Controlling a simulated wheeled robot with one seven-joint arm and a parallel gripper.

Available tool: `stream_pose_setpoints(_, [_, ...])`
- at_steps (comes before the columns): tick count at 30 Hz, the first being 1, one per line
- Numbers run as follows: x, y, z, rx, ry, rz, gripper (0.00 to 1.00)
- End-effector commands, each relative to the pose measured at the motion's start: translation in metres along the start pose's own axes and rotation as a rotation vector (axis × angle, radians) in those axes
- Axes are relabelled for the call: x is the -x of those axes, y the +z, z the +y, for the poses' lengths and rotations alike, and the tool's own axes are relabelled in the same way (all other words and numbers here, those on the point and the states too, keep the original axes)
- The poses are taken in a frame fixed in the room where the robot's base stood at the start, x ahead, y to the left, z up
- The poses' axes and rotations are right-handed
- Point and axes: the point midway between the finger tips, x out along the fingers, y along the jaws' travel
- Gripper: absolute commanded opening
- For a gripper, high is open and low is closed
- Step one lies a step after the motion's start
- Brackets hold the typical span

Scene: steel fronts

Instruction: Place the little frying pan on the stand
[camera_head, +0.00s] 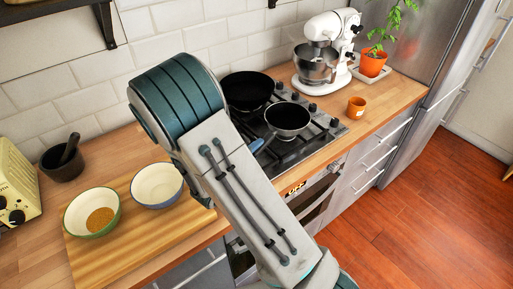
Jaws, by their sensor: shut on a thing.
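The little frying pan (287,119) has a pale rim, a dark inside and a blue handle (258,145). It is at the front of the gas hob (327,125), with its handle pointing down and left toward my arm. I cannot tell whether it rests on the hob grate or is just above it. My arm crosses the middle of the view and hides part of the hob and counter. My gripper is not visible, so its place relative to the handle is hidden. I cannot pick out a separate stand apart from the hob grates.
A larger black pan (248,91) is at the back of the hob. A white mixer (323,50), orange cup (356,106) and potted plant (373,63) are to the right. Two bowls are on a wooden board (105,252), left. A mortar (63,162) and toaster (17,184) stand farther left.

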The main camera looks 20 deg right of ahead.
Motion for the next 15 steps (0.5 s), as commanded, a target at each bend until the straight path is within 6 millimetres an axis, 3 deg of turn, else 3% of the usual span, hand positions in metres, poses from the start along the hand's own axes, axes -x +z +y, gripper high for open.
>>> stream_pose_setpoints(6, [-0.0008,0.0001,0.0042,-0.001,-0.003,0.0,0.0])
stream_pose_setpoints(7, [-0.0007,0.0001,0.0034,-0.001,-0.003,0.0,0.26])
stream_pose_setpoints(9, [-0.0007,0.0001,0.0033,-0.001,-0.002,0.0,0.43])
stream_pose_setpoints(15, [-0.0007,0.0,0.0036,0.0,-0.001,0.0,0.43])
